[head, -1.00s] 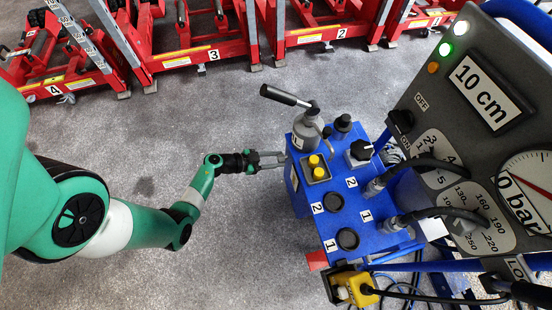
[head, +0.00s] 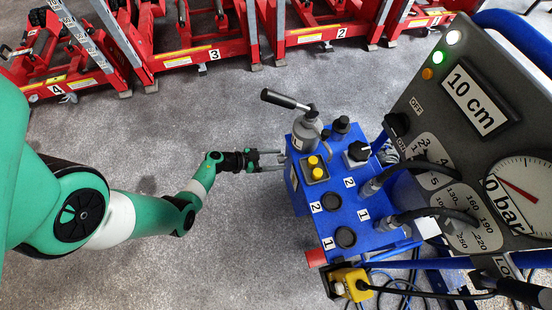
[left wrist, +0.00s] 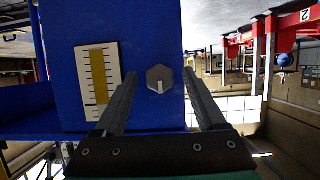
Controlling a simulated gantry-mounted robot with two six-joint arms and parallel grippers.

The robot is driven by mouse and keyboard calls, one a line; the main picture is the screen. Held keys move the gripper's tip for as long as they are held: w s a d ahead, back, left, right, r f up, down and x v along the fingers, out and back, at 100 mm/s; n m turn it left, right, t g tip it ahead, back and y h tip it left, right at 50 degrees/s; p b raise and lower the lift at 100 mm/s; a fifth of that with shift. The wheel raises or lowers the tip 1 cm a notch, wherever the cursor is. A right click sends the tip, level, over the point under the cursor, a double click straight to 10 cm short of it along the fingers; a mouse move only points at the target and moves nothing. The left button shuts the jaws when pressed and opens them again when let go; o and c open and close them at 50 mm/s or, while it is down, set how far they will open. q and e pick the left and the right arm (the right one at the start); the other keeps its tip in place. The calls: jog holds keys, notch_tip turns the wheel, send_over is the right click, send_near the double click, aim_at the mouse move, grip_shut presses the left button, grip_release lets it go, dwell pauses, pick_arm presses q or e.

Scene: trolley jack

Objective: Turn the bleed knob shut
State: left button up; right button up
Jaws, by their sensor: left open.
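The bleed knob (left wrist: 160,78) is a small grey hexagonal knob with a pale mark pointing down, on the blue side wall of the pump unit. In the left wrist view it sits between my two open fingers, with a visible gap on each side. I cannot tell how deep the fingers reach around it. In the head view my left gripper (head: 282,160) is open at the left side of the blue pump unit (head: 317,243); the knob is hidden there. My right gripper is not in view.
A white scale with a yellow column (left wrist: 99,78) is beside the knob in the wrist view. A pump lever (head: 285,98), a yellow-buttoned block (head: 316,168) and a grey gauge panel (head: 440,110) are around the unit. Red jacks (head: 200,50) line the back. Grey floor is clear.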

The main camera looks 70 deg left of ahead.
pick_arm(q)
jog(key=p+v, duration=0.6)
jog(key=v, duration=0.5)
jog(key=shift+s, duration=0.3)
jog(key=shift+r, duration=0.1)
